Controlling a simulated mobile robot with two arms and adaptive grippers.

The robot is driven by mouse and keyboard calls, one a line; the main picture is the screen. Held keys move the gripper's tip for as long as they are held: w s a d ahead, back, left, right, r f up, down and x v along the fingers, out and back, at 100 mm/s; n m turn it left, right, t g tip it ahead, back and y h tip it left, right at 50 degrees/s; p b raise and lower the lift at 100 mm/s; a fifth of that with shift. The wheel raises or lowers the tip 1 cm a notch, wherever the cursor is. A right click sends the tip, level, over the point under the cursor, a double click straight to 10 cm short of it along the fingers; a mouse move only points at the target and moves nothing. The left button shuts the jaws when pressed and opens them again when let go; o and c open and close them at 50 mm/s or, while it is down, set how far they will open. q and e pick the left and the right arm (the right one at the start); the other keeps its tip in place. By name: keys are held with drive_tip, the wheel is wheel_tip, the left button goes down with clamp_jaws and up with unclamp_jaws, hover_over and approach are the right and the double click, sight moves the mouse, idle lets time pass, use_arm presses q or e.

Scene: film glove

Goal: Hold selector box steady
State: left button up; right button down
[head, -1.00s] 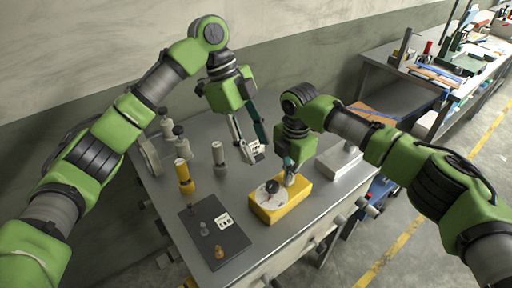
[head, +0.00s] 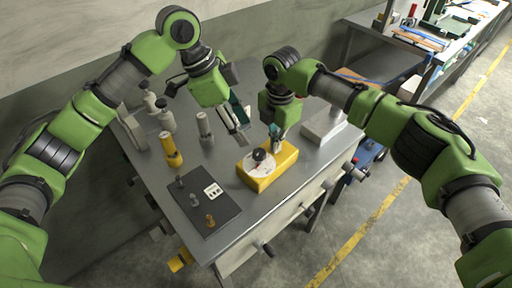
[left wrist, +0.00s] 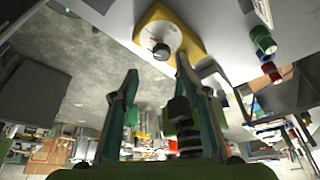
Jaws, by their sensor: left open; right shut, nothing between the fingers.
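The selector box is a yellow box (head: 284,171) with a round white dial face and a black knob (head: 259,154). It sits on the grey table near its right front edge. In the left wrist view the yellow box (left wrist: 188,38) shows at the top, beyond the fingers. My left gripper (head: 242,129) is open and empty, above the table just behind and left of the box; its fingers also show in the left wrist view (left wrist: 158,80). My right gripper (head: 276,143) is shut and empty at the box's back edge. I cannot tell whether it touches the box.
A dark mat (head: 203,207) with small pegs and a white card lies left of the box. A yellow cylinder (head: 171,150) and a grey cylinder (head: 205,128) stand behind it. A light grey block (head: 324,126) is right of the right gripper. Bare tabletop separates mat and box.

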sight(258, 153)
use_arm(q)
drive_tip(key=x, duration=0.9)
drive_tip(key=shift+f, duration=0.15)
drive_tip(key=c, duration=1.1)
